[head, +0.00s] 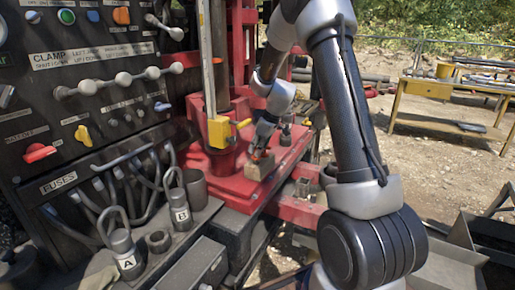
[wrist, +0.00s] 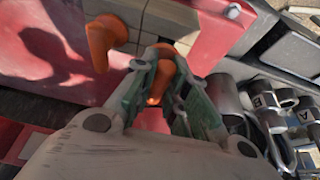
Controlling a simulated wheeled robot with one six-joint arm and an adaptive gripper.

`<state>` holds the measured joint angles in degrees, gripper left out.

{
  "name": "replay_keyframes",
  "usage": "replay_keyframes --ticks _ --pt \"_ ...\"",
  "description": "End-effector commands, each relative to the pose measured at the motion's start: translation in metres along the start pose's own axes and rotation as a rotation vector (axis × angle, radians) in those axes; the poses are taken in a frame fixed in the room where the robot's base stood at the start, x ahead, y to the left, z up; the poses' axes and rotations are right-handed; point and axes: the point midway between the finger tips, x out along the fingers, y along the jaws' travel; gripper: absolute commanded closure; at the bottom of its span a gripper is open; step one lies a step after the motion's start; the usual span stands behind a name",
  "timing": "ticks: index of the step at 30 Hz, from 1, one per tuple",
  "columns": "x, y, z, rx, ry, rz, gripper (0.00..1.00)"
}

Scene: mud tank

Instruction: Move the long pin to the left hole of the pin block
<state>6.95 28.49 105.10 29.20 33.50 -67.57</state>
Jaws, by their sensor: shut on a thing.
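The tan pin block (head: 257,170) sits on the red machine deck, and part of it shows at the top of the wrist view (wrist: 155,22). My gripper (head: 263,140) is just above the block, pointing down. In the wrist view its green fingers (wrist: 163,85) are closed around an orange pin (wrist: 158,82) beside the block's near edge. A second orange pin (wrist: 101,42) is at the block's left end in that view, apart from the fingers. The holes are hidden, and I cannot tell how deep either pin sits or compare their full lengths.
A control panel (head: 85,60) with levers and knobs stands on the left. Shackle-topped weights marked A (head: 125,255) and B (head: 180,212) stand in front of it. A yellow bracket (head: 219,132) on the mast is close to my gripper's left. A yellow bench (head: 430,88) stands far right.

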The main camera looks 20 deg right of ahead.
Motion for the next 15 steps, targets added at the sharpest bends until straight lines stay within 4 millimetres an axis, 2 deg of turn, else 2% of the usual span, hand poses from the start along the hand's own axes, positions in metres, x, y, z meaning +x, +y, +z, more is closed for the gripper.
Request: replay_keyframes --ticks 3,4,7,8,15 --pt "0.0010 -0.0003 0.0007 0.000 -0.001 -0.001 1.00" --pt "0.0010 -0.0004 0.0007 0.001 -0.001 -0.001 0.81" --pt "0.0010 -0.0004 0.0007 0.000 -0.001 -0.001 0.63" --pt "0.0010 -0.0004 0.0007 0.000 -0.001 -0.001 0.60" --pt "0.0008 -0.0004 0.0006 0.000 -0.001 -0.001 0.60"
